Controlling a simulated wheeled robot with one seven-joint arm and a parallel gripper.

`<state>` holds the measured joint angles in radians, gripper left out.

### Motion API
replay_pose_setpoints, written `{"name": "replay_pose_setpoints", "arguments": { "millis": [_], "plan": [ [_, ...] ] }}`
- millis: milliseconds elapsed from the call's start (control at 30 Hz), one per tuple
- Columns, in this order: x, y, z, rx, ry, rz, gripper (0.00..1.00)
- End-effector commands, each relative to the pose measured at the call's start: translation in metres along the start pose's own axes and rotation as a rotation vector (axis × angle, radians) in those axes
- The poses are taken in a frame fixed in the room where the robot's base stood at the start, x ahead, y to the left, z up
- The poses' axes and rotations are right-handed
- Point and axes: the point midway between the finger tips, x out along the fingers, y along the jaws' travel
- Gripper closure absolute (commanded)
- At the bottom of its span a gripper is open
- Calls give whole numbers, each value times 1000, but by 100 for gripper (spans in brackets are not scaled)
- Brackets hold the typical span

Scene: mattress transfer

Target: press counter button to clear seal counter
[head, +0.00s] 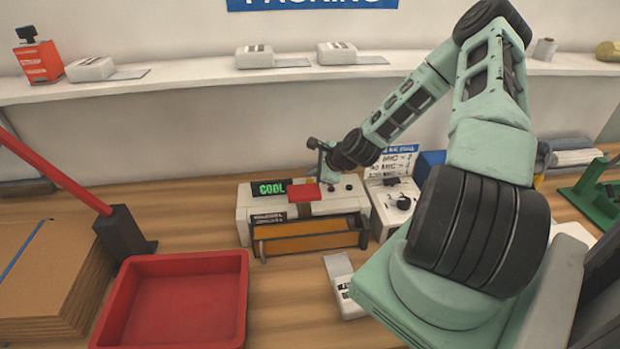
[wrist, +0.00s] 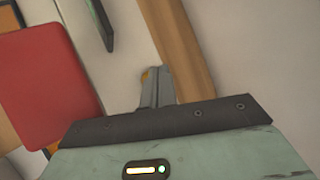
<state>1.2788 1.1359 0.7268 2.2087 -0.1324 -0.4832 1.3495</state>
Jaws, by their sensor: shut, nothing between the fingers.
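The sealing machine (head: 245,208) is a pale box with a lit green display reading COOL (head: 271,188) and a red block (head: 303,193) on top. My gripper (head: 325,182) is low over the machine's top, beside the red block. In the wrist view my gripper (wrist: 157,78) is shut and empty, its fingertips close to the pale surface. The red block (wrist: 48,85) is to their left there. A small orange-yellow spot (wrist: 145,74) shows at the fingertips; I cannot tell whether it is the counter button or whether they touch it.
An orange-brown tray (head: 310,238) fronts the machine. A white unit with a black knob (head: 403,203) stands right of it. A red bin (head: 175,300), cardboard stack (head: 45,275) and red lever (head: 55,172) are at left. A small white device (head: 340,285) lies in front.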

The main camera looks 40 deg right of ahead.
Motion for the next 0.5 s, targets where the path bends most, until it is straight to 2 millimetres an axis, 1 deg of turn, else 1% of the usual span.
{"name": "replay_pose_setpoints", "arguments": {
  "millis": [300,500],
  "plan": [
    [-1,-1,1,0,0,-1,100],
    [-11,-8,8,0,0,-1,100]
  ]
}}
